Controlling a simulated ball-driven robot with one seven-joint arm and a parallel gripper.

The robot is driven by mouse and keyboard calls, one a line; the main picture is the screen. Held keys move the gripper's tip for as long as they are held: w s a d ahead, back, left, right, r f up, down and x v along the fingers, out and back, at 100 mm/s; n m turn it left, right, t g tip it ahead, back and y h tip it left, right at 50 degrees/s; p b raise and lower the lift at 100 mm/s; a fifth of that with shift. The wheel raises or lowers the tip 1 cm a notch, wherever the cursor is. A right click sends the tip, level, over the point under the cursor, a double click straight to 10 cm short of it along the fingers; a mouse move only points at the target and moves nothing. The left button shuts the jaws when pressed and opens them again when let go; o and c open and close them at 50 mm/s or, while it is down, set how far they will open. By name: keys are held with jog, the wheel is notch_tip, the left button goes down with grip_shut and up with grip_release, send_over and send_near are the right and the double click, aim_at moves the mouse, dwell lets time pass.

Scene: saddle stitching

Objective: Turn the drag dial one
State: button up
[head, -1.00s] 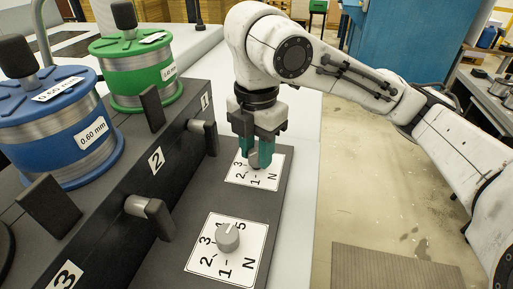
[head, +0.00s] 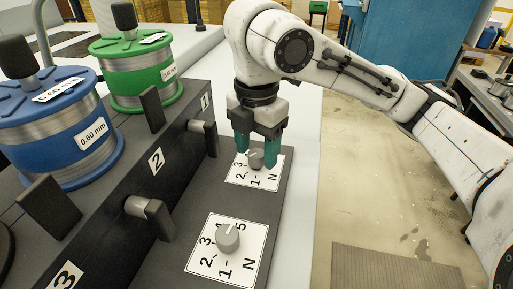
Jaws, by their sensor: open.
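Drag dial one is the small grey knob (head: 256,159) on the far white scale plate (head: 236,178), beside the station marked 1. The plate's marks 2, 3, 1 and N show; its upper part is hidden by my gripper. My gripper (head: 256,156) points down over this dial. Its two teal fingers are apart, one on each side of the knob. I cannot tell whether either finger touches it.
A second grey dial (head: 228,238) on its own plate (head: 205,258) sits nearer on the same dark panel. Left of it are a blue spool (head: 58,140), a green spool (head: 135,75) and dark levers (head: 150,215). Bare floor (head: 375,200) lies to the right.

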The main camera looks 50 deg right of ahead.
aim_at(257, 153)
notch_tip(257, 153, up, 10)
dwell(0.4)
jog(key=shift+s, duration=0.1)
dwell(0.5)
